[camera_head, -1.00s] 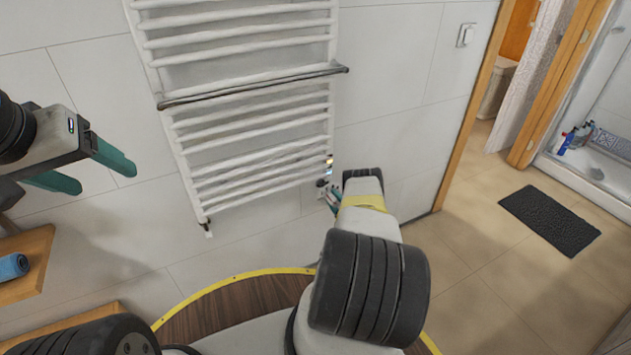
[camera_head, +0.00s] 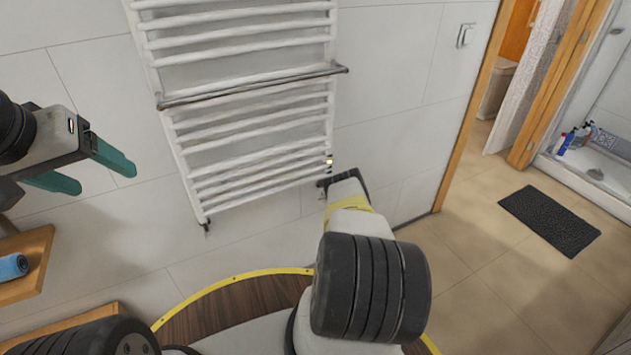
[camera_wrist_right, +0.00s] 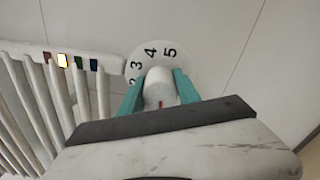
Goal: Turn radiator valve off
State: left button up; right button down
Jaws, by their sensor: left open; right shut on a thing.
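The white towel radiator (camera_head: 250,110) hangs on the tiled wall in the head view, and its rails show at the left of the right wrist view (camera_wrist_right: 45,100). The radiator valve (camera_wrist_right: 160,88) is a white knob with a red mark, in front of a round dial (camera_wrist_right: 150,58) with black numerals. My right gripper (camera_wrist_right: 158,90) has its teal fingers on both sides of the knob and is shut on it. In the head view my right arm hides the valve and these fingers. My left gripper (camera_head: 95,172) is open and empty, left of the radiator.
A wooden shelf (camera_head: 38,265) with a rolled blue towel (camera_head: 12,267) is at the lower left. A dark mat (camera_head: 549,220) lies on the floor at the right, near the door frame (camera_head: 462,130) and shower tray. Small coloured tabs (camera_wrist_right: 70,62) sit on the radiator's side in the wrist view.

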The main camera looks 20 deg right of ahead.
jog(key=shift+s+f+n, duration=0.1)
jog(key=shift+n, duration=0.2)
dwell(0.4)
jog(key=c, duration=0.9)
grip_release()
jog(key=shift+o, duration=0.2)
jog(key=s, duration=0.7)
jog(key=shift+s+d, duration=0.3)
jog(key=shift+s, duration=0.1)
